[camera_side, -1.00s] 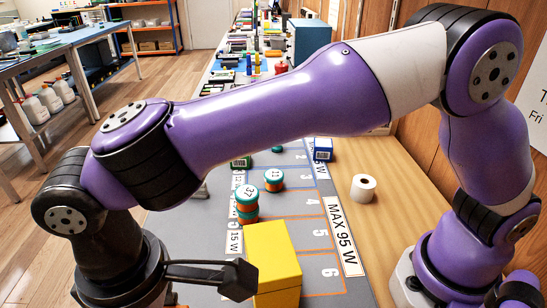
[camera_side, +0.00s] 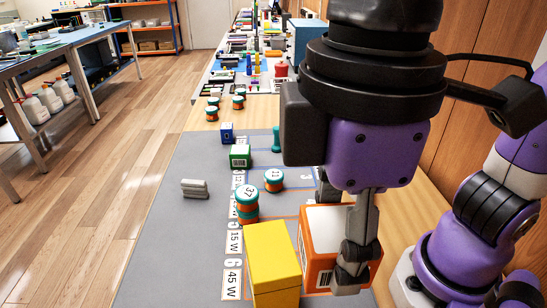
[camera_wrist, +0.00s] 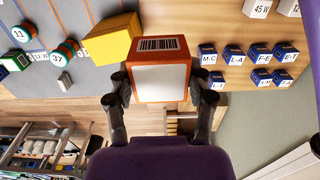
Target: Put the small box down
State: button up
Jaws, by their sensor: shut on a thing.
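My gripper (camera_side: 352,277) points down at the right of the mat in the side view and is shut on a small orange box (camera_side: 322,262) with a white face. In the wrist view the box (camera_wrist: 160,84) sits between both fingers of my gripper (camera_wrist: 160,95), with a barcode on its edge. Whether its underside touches the mat cannot be told. A yellow box (camera_side: 272,262) stands on the grey mat (camera_side: 180,250) just left of it. In the wrist view the yellow box (camera_wrist: 112,38) is close to the orange box's upper left.
Stacked round pucks (camera_side: 246,203), another puck pair (camera_side: 274,180), a green box (camera_side: 240,155) and a blue box (camera_side: 227,132) stand on the mat. Grey bars (camera_side: 194,187) lie at left. Several labelled blue blocks (camera_wrist: 235,58) show right of the orange box.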

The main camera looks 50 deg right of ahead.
jog(key=w+d+f, duration=0.1)
jog(key=w+f, duration=0.1)
jog(key=w, duration=0.1)
jog(key=w+d+f, duration=0.1)
jog(key=w+f, duration=0.1)
jog(key=w, duration=0.2)
jog(key=w+d+f, duration=0.2)
jog(key=w, duration=0.1)
jog(key=shift+w+f, duration=0.15)
jog(key=shift+f, duration=2.15)
jog(key=shift+f, duration=0.2)
jog(key=o, duration=1.1)
jog(key=shift+o, duration=0.2)
jog(key=shift+a+r, duration=0.1)
